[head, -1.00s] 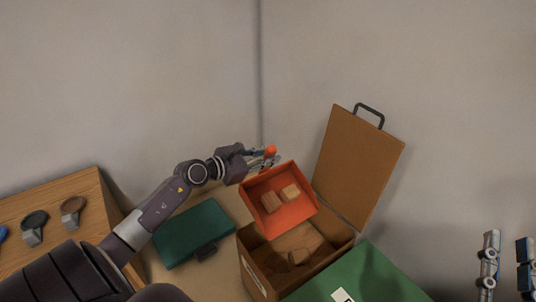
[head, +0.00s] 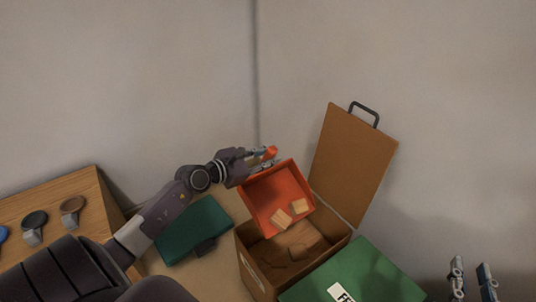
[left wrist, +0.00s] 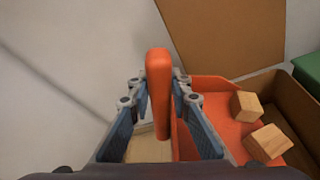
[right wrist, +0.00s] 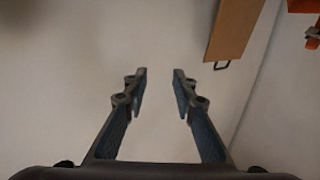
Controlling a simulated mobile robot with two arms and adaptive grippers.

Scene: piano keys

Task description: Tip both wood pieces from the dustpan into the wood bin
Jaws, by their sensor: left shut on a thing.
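The orange dustpan (head: 272,188) is tilted over the open wood bin (head: 258,268). Two light wood pieces lie in the dustpan at its lower lip: one piece (head: 281,219) at the left, one piece (head: 299,206) at the right. In the left wrist view, the pieces (left wrist: 246,106) (left wrist: 268,142) also sit by the edge above the bin. My left gripper (head: 270,158) is shut on the dustpan's orange handle (left wrist: 158,90). My right gripper (head: 474,280) is open and empty, away at the lower right; its fingers (right wrist: 158,85) stand apart in the right wrist view.
The bin's brown lid (head: 352,165) stands open behind it and holds brown contents (head: 300,240). A green-lidded box (head: 365,275) is close on the right, another green lid (head: 192,232) on the left. A wooden board with knobs (head: 60,200) is far left.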

